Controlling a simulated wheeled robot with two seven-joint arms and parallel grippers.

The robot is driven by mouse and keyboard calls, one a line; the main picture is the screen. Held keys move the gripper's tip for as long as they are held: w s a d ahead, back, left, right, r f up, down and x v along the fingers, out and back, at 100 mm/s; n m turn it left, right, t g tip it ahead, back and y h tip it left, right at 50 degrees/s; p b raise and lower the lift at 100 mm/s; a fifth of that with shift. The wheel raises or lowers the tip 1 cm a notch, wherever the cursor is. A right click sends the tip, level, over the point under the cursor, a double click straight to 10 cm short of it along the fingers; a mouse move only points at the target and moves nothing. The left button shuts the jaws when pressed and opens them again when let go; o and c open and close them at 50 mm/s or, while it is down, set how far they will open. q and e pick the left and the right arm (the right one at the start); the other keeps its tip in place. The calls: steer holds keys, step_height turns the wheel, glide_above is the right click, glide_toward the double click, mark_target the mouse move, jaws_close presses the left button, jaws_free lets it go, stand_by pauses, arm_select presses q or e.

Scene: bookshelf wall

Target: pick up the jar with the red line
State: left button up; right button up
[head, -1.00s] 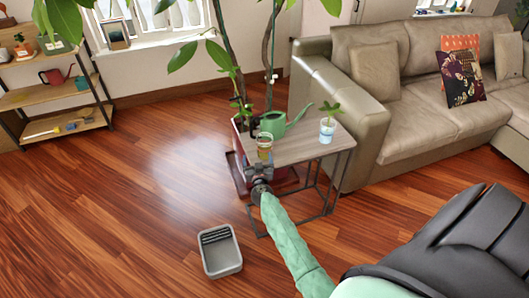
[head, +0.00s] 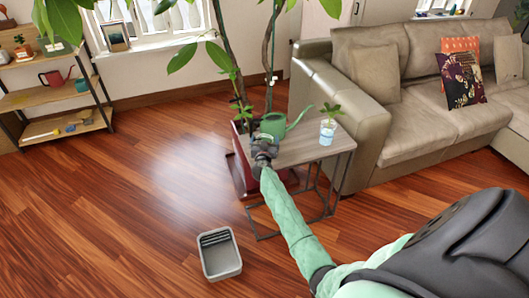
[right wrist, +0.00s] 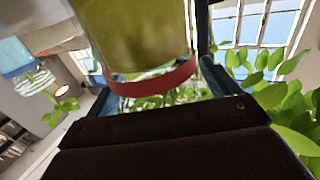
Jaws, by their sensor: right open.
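The jar with the red line (right wrist: 150,82) shows in the right wrist view, holding something yellow-green. Its red band (right wrist: 152,80) runs around the end nearer my palm. My right gripper (head: 263,149) is open at the near left edge of the small side table (head: 312,145). In the right wrist view its fingers stand on either side of the jar; I cannot tell whether they touch it. In the head view the gripper covers the jar. My left gripper is not in view.
A green watering can (head: 272,124) stands just behind my right gripper. A blue-and-clear jar with a small plant (head: 328,132) is at the table's right. A tall potted plant is behind, the sofa (head: 400,110) to the right. A grey bin (head: 220,257) stands on the open floor.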

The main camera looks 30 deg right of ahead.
steer(key=shift+w, duration=0.1)
steer(key=c, duration=1)
steer(key=shift+c, duration=0.3)
steer(key=shift+r, duration=0.15)
